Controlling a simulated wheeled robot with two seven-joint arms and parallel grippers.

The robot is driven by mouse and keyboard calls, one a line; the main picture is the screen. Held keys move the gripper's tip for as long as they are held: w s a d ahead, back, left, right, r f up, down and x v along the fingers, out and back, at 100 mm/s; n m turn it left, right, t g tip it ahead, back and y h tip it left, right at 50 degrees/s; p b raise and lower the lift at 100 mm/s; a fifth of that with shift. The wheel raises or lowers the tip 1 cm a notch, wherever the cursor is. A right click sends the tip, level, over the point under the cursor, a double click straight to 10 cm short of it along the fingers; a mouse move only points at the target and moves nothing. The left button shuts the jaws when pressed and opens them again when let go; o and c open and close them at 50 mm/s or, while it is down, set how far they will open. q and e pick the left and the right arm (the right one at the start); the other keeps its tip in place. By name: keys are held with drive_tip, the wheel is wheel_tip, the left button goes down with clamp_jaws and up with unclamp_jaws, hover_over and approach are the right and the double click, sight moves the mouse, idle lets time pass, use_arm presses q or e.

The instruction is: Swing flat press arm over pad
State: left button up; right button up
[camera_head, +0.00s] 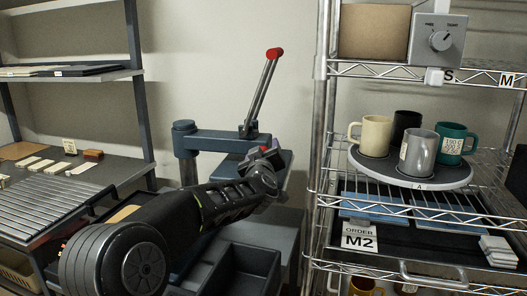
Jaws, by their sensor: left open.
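The flat press has a blue-grey post (185,155) and a horizontal press arm (218,140) reaching right from its top. A lever with a red knob (275,53) rises from the arm's right part, leaning slightly right. A blue-grey block (283,162) shows below the arm's right end. My left gripper (266,166) is in front of this block, under the press arm's right end. It is open; its fingers are small and partly hidden, and I cannot tell whether it touches the press. The pad cannot be made out behind my black left arm. My right gripper is not in view.
A wire rack at right holds a round tray (442,182) with several mugs, an order card (360,238) and a dial box (438,40). A roller bench (45,205) stands at left. Dark bins (240,268) lie below my left arm.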

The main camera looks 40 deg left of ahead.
use_arm(q)
clamp_jaws()
idle(0.6)
idle(0.3)
